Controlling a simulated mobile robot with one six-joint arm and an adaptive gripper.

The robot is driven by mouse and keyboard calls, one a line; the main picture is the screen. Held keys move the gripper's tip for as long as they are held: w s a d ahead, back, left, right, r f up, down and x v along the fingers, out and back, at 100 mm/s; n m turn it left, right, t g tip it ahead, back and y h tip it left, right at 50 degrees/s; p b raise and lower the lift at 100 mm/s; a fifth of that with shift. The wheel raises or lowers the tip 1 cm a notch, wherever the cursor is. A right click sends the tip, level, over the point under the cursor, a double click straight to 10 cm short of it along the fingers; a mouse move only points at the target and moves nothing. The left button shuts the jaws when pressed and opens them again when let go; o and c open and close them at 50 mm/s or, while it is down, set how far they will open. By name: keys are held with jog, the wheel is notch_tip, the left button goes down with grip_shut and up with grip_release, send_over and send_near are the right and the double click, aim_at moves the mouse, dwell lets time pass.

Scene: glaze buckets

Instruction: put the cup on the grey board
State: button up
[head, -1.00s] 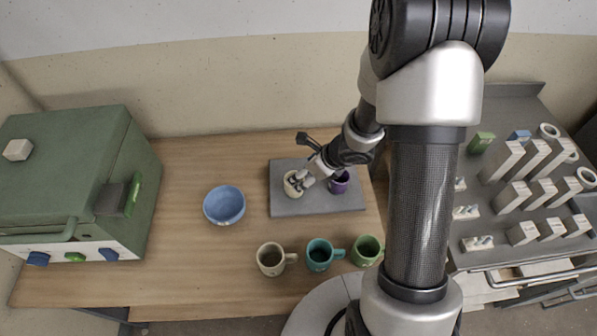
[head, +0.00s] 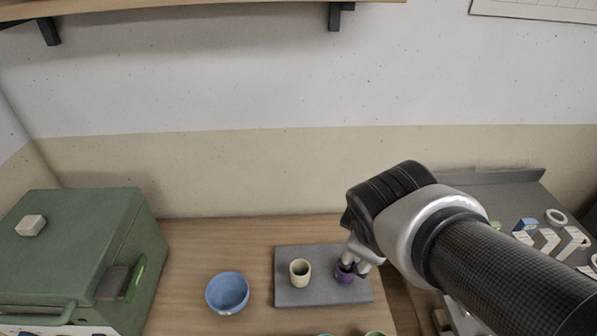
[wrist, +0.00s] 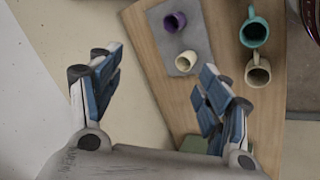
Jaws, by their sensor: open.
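The cream cup (head: 300,272) stands upright on the grey board (head: 297,297), left of the purple cup (head: 344,275). The wrist view also shows the cream cup (wrist: 186,61), the purple cup (wrist: 175,22) and the grey board (wrist: 203,48), small and well below my gripper. My gripper (wrist: 155,65) is open with nothing between its blue-padded fingers. It is clear of the cream cup. In the head view, metal end parts of my arm overlap the purple cup's right side, and my fingers are hard to make out there.
A blue bowl (head: 227,293) stands left of the board. A green box-like kiln (head: 85,245) is at the far left. A teal mug (wrist: 253,31) and a cream mug (wrist: 258,72) stand beside the board. A grey side bench (head: 500,190) with white blocks is at right.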

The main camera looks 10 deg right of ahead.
jog(key=s+a+r+m+g+y, duration=0.1)
jog(key=s+a+m+y, duration=0.1)
jog(key=s+a+m, duration=0.5)
jog(key=shift+s+m+y, duration=0.4)
jog(key=shift+s+m, duration=0.4)
jog(key=shift+s, duration=0.25)
jog(key=shift+r, duration=0.1)
